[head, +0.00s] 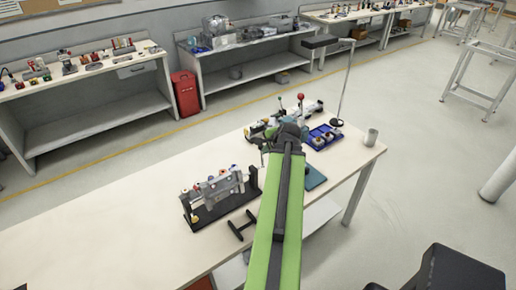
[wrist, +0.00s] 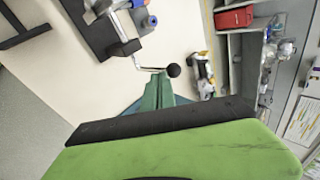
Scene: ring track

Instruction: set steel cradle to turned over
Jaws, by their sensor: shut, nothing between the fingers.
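The steel cradle (head: 222,186) is a grey bar-like piece with small coloured parts along it. It hangs between posts on a black base (head: 208,212), left of my arm in the head view. In the wrist view, part of this device (wrist: 122,32) shows at the upper left, with a crank ending in a black ball knob (wrist: 173,70). My gripper (wrist: 159,88) is shut and empty, its green tip close to the knob; I cannot tell whether they touch. In the head view my arm hides the fingertips. Which face of the cradle is up is too small to tell.
Right of my arm are a blue tray (head: 323,136), a grey cup (head: 371,137) and a red-knobbed lever (head: 300,97). A teal plate (head: 314,178) and a black H-shaped piece (head: 242,226) lie nearby. The table's left part (head: 100,235) is clear.

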